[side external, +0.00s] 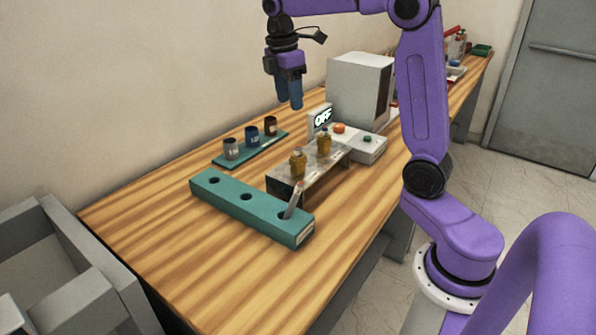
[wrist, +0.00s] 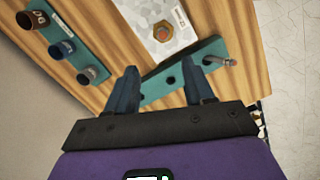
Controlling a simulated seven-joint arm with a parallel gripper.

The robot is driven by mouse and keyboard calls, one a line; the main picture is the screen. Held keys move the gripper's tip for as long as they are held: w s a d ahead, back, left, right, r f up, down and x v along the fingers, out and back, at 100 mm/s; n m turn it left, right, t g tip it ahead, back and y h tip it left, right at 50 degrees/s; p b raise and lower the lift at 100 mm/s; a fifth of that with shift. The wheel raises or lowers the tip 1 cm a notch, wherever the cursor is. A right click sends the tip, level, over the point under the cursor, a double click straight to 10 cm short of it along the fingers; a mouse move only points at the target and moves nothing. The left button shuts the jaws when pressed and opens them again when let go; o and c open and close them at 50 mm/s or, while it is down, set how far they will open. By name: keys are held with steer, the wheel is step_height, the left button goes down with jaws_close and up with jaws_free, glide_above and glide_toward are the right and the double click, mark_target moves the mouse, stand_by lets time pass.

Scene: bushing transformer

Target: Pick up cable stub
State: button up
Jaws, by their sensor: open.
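The cable stub (side external: 293,201) looks like a thin grey rod. It stands tilted in the hole at the near right end of a teal block (side external: 233,202). In the wrist view, the stub (wrist: 226,62) sticks out of the teal block (wrist: 206,55), to the right of the right finger. My gripper (side external: 289,104) is open and empty, pointing down high above the table, behind the block and far from the stub. Its two blue fingers also show in the wrist view (wrist: 159,70). The stub's lower end is hidden in the block.
A teal strip with three cups (side external: 252,137) lies farther back. A control box (side external: 362,145), an OFF sign (side external: 322,117) and a grey cabinet (side external: 360,88) stand behind. The table's front left is clear.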

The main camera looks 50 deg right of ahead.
glide_above(298, 146)
step_height(298, 146, down, 8)
steer(key=shift+a+f, duration=0.1)
steer(key=shift+f, duration=2.5)
jaws_close()
